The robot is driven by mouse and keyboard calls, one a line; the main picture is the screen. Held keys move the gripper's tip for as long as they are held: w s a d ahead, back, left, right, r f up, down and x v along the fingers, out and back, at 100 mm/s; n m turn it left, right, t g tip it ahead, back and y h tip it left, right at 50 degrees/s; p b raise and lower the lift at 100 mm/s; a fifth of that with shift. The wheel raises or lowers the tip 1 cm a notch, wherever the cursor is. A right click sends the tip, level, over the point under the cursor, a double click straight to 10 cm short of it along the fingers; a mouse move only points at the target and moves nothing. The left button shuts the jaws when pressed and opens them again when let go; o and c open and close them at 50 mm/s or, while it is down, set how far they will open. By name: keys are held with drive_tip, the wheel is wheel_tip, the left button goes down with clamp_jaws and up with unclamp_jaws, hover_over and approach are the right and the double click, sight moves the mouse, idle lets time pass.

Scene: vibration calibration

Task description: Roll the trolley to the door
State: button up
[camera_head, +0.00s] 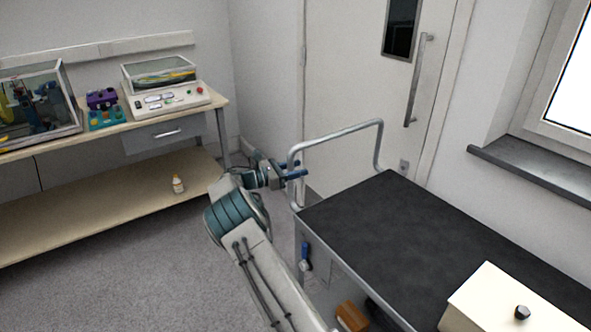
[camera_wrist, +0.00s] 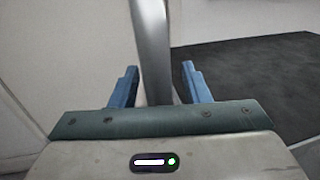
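The trolley has a black top (camera_head: 400,225) and a bent grey metal push handle (camera_head: 335,134) at its far end, close to the door. My gripper (camera_head: 297,171) is at the left upright of this handle. In the wrist view the upright (camera_wrist: 153,45) passes between the two blue fingers of my gripper (camera_wrist: 160,75). The fingers are open, with a gap on each side of the upright. The white door (camera_head: 345,85) stands behind the handle and looks shut. It has a dark window and a long vertical pull handle (camera_head: 416,82).
A cream box with a black knob (camera_head: 485,300) stands on the trolley's near end. Grey floor (camera_head: 130,270) is clear at left. A window sill (camera_head: 530,170) juts out at right.

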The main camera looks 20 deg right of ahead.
drive_tip(key=a, duration=1.3)
drive_tip(key=shift+s+a+b, duration=0.4)
drive_tip(key=shift+s, duration=0.05)
drive_tip(key=shift+d, duration=0.1)
